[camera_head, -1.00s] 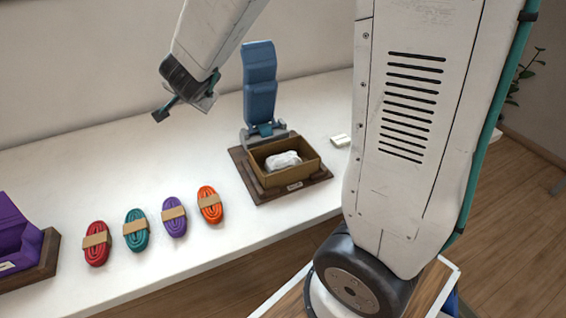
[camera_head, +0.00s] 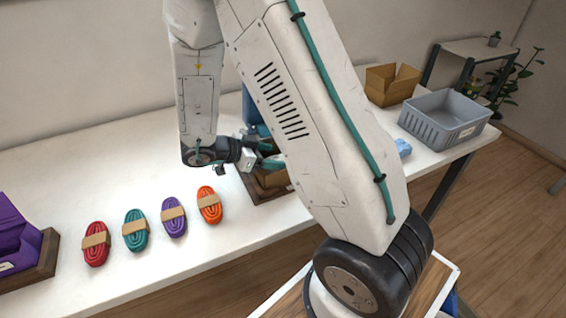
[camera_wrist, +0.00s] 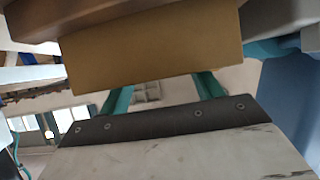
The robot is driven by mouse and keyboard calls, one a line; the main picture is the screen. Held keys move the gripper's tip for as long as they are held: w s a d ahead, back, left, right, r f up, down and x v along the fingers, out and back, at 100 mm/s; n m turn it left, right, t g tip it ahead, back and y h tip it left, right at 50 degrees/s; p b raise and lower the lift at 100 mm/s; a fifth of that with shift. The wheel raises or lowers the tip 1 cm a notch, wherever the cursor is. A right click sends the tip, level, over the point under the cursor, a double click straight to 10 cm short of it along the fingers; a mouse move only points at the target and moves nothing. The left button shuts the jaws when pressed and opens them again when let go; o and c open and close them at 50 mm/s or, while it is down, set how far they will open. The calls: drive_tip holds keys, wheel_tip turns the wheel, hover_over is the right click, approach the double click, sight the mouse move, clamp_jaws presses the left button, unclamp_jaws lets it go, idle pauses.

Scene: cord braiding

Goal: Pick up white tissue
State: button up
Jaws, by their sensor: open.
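The white tissue does not show in either current view; my arm covers most of the box where it lay a second ago. That brown box (camera_head: 273,180) sits on a dark wooden base (camera_head: 262,197), only its lower front corner showing. My gripper (camera_head: 272,155), with teal fingers, is open beside the box, at about its top. In the wrist view, a tan wall (camera_wrist: 150,50), probably the box's, crosses in front of the spread teal fingers (camera_wrist: 160,95). I cannot tell whether anything touches.
Bundled cords in red (camera_head: 96,244), teal (camera_head: 136,231), purple (camera_head: 173,218) and orange (camera_head: 209,205) lie left of the box. A purple holder (camera_head: 18,240) stands far left. A grey crate (camera_head: 445,120), a cardboard box (camera_head: 388,86) and a blue cloth (camera_head: 403,148) are at right.

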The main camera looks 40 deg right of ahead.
sight(279, 157)
drive_tip(key=shift+x, duration=1.2)
drive_tip(key=c, duration=0.8)
drive_tip(key=shift+o, duration=0.2)
